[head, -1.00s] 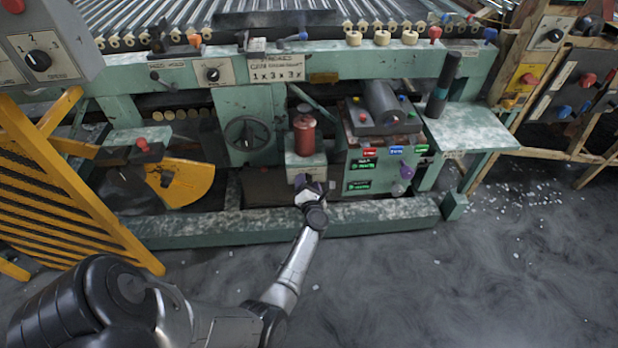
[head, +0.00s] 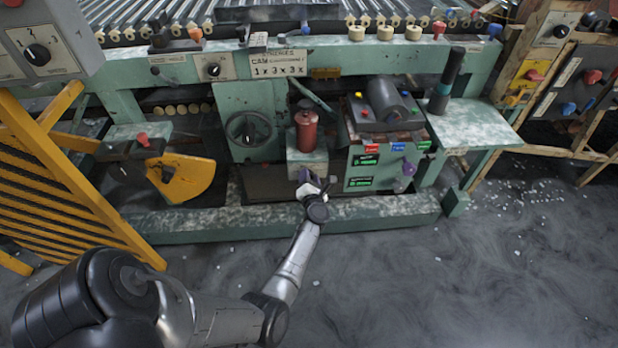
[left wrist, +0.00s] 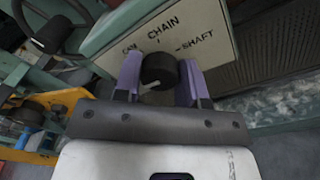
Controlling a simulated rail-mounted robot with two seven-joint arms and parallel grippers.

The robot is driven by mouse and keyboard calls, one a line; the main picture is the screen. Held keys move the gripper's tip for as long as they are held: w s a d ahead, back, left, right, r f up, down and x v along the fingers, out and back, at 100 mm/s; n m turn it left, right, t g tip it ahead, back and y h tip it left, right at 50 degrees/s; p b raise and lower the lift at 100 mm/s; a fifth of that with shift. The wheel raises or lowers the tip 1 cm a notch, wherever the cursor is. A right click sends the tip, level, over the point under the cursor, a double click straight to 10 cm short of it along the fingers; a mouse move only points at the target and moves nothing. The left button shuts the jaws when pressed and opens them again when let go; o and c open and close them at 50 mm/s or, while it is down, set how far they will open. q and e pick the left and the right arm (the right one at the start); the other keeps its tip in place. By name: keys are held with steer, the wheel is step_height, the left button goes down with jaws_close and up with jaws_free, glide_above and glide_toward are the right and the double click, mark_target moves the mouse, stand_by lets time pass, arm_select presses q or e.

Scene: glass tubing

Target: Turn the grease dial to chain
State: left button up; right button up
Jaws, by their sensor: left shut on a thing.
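In the left wrist view the grease dial is a round black knob (left wrist: 158,70) with a short white mark on its near side. It sits on a white plate (left wrist: 205,52) lettered CHAIN at the top, SHAFT at the right and a partly covered word at the left. My left gripper (left wrist: 160,84) has its purple fingers on either side of the knob, shut on it. I cannot tell which word the mark stands for. In the head view my left gripper (head: 313,184) is at the box front under a red canister (head: 306,131) and hides the dial. My right gripper is not in view.
A control box (head: 376,170) with coloured labels and a purple knob stands just right of my gripper. A larger dial (head: 248,130) is to its left. A green floor beam (head: 380,211) runs below. A yellow slatted guard (head: 65,180) stands at the left.

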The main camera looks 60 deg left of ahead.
arm_select(q)
steer(key=shift+r+m+p, duration=0.15)
steer(key=shift+m+p, duration=0.65)
steer(key=shift+m, duration=0.3)
steer(key=m+p, duration=0.1)
steer(key=m, duration=0.1)
steer(key=shift+m+p, duration=0.3)
steer(key=shift+m, duration=0.1)
steer(key=m+p, duration=0.3)
steer(key=m, duration=0.3)
steer(key=m+p, duration=0.1)
steer(key=m, duration=0.2)
steer(key=shift+t, duration=0.4)
steer(key=m+p, duration=0.1)
steer(key=m, duration=0.3)
steer(key=m+p, duration=0.1)
steer(key=m, duration=0.3)
steer(key=shift+m+t+p, duration=0.3)
steer(key=shift+m+p, duration=0.05)
steer(key=shift+m, duration=1.05)
